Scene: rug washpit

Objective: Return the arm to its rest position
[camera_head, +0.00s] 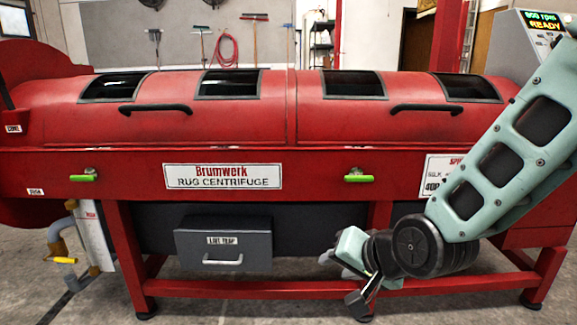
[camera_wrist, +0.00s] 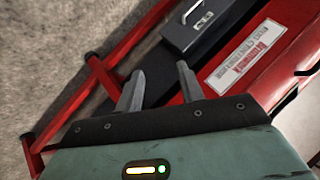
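My arm (camera_head: 502,160) reaches in from the right of the head view, its green links bent down to a dark joint in front of the machine's lower frame. My gripper (camera_wrist: 160,82) shows in the wrist view with its two grey fingers apart and nothing between them. In the head view the gripper end is partly hidden by the wrist, low in front of the machine. The red rug centrifuge (camera_head: 200,125) fills the background, with its lids closed.
A grey lint trap drawer (camera_head: 222,250) with a handle hangs under the machine, left of my gripper. Green latches (camera_head: 84,178) sit on the front. A yellow-handled valve (camera_head: 60,258) is at the left. Bare concrete floor lies in front.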

